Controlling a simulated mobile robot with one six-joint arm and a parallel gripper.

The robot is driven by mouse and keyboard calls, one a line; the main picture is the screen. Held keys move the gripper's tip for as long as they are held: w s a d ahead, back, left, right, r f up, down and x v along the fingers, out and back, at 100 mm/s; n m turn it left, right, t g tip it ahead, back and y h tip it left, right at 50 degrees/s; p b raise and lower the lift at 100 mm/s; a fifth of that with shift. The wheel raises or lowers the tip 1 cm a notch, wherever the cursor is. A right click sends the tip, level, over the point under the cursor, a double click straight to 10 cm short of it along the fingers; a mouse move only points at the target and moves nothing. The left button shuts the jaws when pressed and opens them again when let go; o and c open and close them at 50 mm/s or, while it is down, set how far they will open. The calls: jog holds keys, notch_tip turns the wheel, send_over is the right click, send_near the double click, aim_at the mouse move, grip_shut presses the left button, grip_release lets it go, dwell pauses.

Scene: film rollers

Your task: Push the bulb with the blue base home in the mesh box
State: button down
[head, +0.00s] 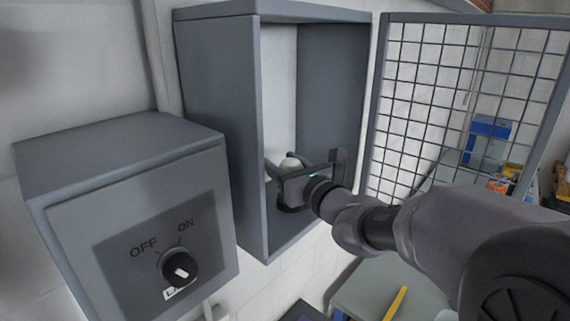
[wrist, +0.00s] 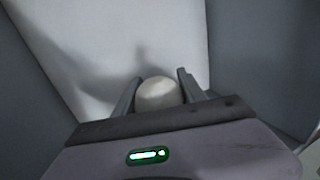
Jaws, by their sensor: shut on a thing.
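The mesh box (head: 215,110) is a tall grey wall box, and its mesh door (head: 430,100) stands swung open to the right. My gripper (head: 285,168) reaches inside the lower part of the box. It is shut on a bulb (head: 291,163), whose pale rounded top shows between the fingers. In the wrist view the bulb (wrist: 157,93) sits between my two fingers (wrist: 157,90). Its base is hidden by the gripper, so its blue colour cannot be seen. I cannot tell how deep the base sits in a socket.
A grey switch box (head: 110,170) with an OFF/ON knob (head: 179,269) is at the lower left, its pointer hard to read. The box's side walls stand close around my gripper. A bench (head: 375,285) with a yellow stick (head: 395,303) is below right. A blue container (head: 487,140) shows behind the mesh.

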jog(key=shift+f, duration=0.4)
jog(key=c, duration=0.8)
grip_release()
jog(key=shift+o, duration=1.1)
jog(key=shift+w, duration=0.1)
jog(key=o, duration=0.6)
jog(key=shift+r, duration=0.2)
jog(key=shift+c, duration=0.2)
jog(key=shift+r, duration=0.15)
notch_tip(320, 180, up, 7)
jog(key=p, duration=0.5)
